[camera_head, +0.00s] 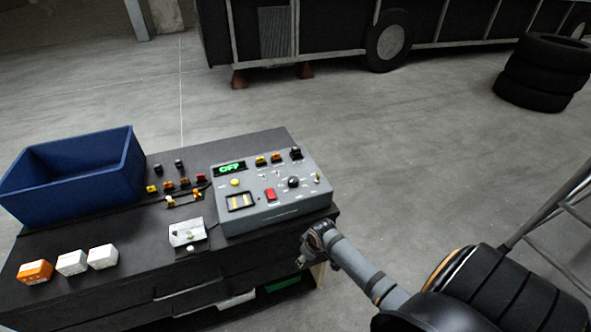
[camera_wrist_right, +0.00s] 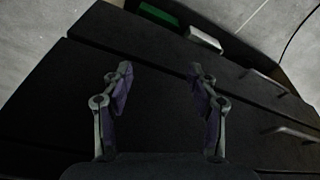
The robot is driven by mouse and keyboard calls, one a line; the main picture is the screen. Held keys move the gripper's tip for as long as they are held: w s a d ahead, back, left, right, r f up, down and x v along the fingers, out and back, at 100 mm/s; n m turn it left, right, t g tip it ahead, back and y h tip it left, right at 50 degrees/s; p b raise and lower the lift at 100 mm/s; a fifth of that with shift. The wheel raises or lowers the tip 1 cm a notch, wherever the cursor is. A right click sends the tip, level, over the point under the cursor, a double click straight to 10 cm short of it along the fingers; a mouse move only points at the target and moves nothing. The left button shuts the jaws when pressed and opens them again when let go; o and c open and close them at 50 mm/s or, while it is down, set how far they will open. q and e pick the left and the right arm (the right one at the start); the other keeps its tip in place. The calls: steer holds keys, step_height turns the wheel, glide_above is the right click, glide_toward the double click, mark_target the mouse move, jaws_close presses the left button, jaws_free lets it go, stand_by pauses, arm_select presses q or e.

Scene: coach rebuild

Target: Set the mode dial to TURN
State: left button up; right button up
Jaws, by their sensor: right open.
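A grey control box (camera_head: 270,210) sits on the right part of the dark workbench (camera_head: 130,222). Its display (camera_head: 229,168) glows green and seems to read OFF. A black round knob (camera_head: 293,182) is on the right of its panel; the labels are too small to read, so I cannot tell which knob is the mode dial. My right gripper (camera_head: 312,240) is beside the bench's right front edge, below and apart from the box. The right wrist view shows the right gripper (camera_wrist_right: 158,85) open and empty, facing the dark drawer fronts. My left gripper is not in view.
A blue bin (camera_head: 125,185) stands at the back left of the bench. An orange block (camera_head: 35,271) and two white blocks (camera_head: 72,262) lie at front left. A small switch unit (camera_head: 187,233) and several small coloured connectors (camera_head: 170,184) lie left of the box. Stacked tyres (camera_head: 540,75) stand far right.

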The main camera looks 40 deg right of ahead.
steer(key=w+a+r+n+p, duration=0.1)
steer(key=w+r+n, duration=0.1)
steer(key=r, duration=0.7)
steer(key=w+a+r+n+p, duration=0.1)
steer(key=w+r, duration=0.1)
steer(key=r, duration=0.8)
steer(key=n+t+y, duration=0.1)
steer(key=y, duration=0.1)
glide_toward(293, 180)
steer(key=p+x, duration=0.2)
steer(key=x, duration=0.5)
steer(key=shift+w+d+f, duration=0.1)
steer(key=shift+w+f, duration=0.2)
steer(key=shift+f, duration=0.45)
steer(key=shift+c, duration=0.2)
